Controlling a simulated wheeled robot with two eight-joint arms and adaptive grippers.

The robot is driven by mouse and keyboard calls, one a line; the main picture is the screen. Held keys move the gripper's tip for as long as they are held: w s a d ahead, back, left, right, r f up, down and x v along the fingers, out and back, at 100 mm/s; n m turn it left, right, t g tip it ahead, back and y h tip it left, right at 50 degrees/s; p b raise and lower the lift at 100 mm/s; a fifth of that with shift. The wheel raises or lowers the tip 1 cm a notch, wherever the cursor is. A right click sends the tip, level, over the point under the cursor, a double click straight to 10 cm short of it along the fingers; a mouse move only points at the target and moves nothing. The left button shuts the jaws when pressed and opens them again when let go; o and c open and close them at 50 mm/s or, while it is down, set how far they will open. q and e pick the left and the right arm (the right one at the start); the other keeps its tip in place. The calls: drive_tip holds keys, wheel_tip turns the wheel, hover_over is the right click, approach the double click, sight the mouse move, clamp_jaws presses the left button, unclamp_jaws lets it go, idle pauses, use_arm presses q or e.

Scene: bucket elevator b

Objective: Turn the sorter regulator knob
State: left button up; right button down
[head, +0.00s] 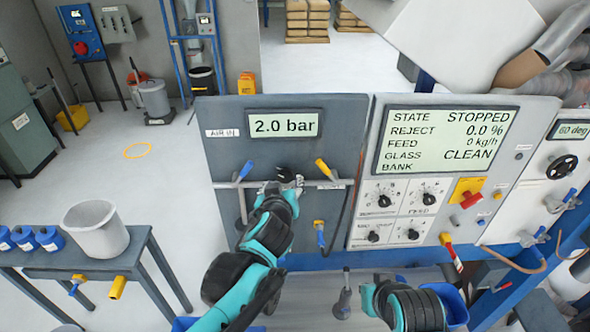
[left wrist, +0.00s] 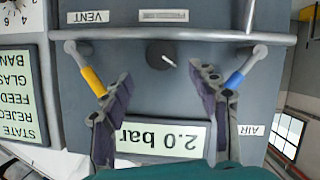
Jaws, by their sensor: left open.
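A round dark knob with a white pointer (left wrist: 160,53) sits on the grey panel in the left wrist view, which shows the panel upside down. It is between the yellow VENT lever and the blue AIR IN lever, near the 2.0 bar display (left wrist: 160,137). My left gripper (left wrist: 161,76) is open and empty, with its two fingers apart on either side of the knob's line. In the head view the left gripper (head: 287,182) is in front of the panel below the display (head: 284,124) and largely hides the knob. My right arm shows at the bottom, but its gripper cannot be made out.
A blue-handled lever (head: 245,170) and a yellow-handled lever (head: 322,167) flank the left gripper, along a horizontal pipe. The panel to the right has several black dials and a screen (head: 447,140) reading STOPPED. A table with a grey bucket (head: 96,229) stands at left.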

sight(285, 176)
use_arm(q)
drive_tip(key=x, duration=0.6)
drive_tip(key=shift+w+f, duration=0.15)
drive_tip(key=shift+w, duration=0.05)
drive_tip(key=c, duration=1.1)
